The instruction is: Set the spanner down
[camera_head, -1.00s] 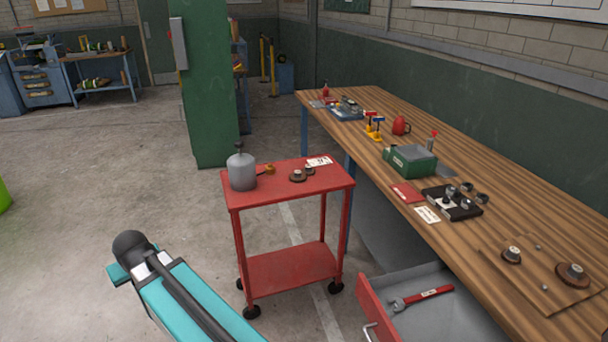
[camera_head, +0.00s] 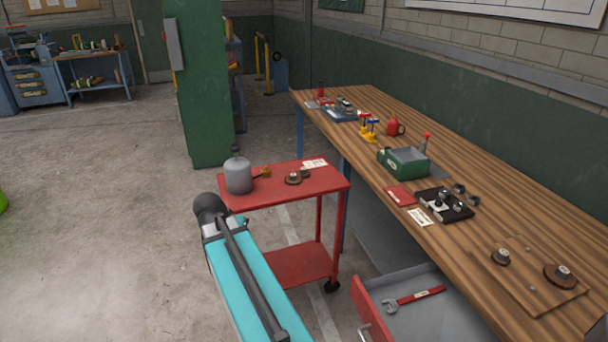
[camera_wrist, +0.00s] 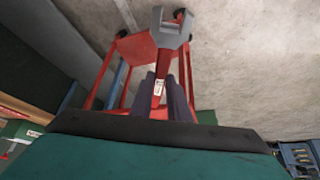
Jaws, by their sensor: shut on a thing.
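In the wrist view my gripper (camera_wrist: 163,98) has its two dark fingers closed on the red handle of a spanner (camera_wrist: 171,32). The spanner's grey open-jawed head points away from the fingers, over the red trolley's frame and the floor. It is held clear, touching nothing that I can see. In the head view my arm hides the gripper and held spanner. A second red-handled spanner (camera_head: 414,298) lies in the open drawer (camera_head: 440,318) under the bench.
The red trolley (camera_head: 325,182) carries a grey canister (camera_head: 238,175), small discs (camera_head: 293,179) and a white card. The wooden bench (camera_head: 470,170) holds a green box (camera_head: 404,162), a black tray (camera_head: 443,205) and other parts. A green cabinet (camera_head: 203,90) stands behind the trolley.

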